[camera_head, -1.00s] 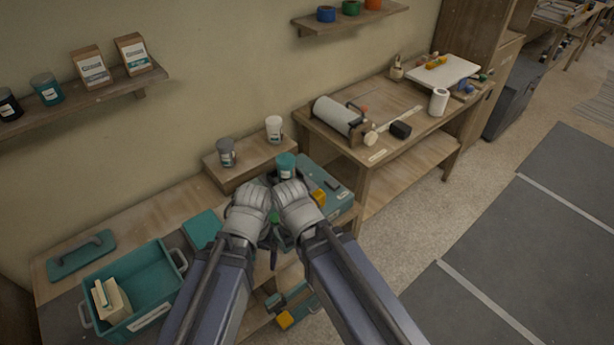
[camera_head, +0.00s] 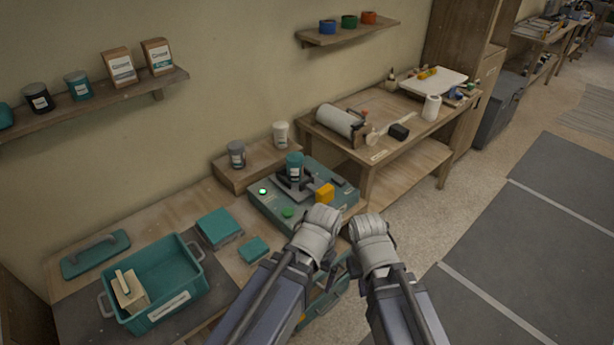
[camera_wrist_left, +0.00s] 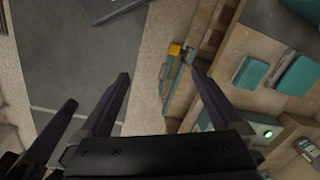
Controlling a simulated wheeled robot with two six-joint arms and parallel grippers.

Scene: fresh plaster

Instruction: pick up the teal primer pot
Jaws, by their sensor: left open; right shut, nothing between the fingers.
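Another teal pot (camera_head: 77,85) stands on the left wall shelf; I cannot read which one is primer. My left gripper (camera_wrist_left: 160,78) is open and empty in the left wrist view. In the head view its fingers are mostly hidden by the wrist, in front of the machine. My right gripper (camera_head: 348,262) is shut and empty beside it, largely hidden by its own wrist. Both are apart from the pots.
A teal crate (camera_head: 190,300) holding a pale block sits on the bench at left. Grey (camera_head: 236,155) and white (camera_head: 280,134) pots stand on a riser behind the machine. Open floor lies to the right.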

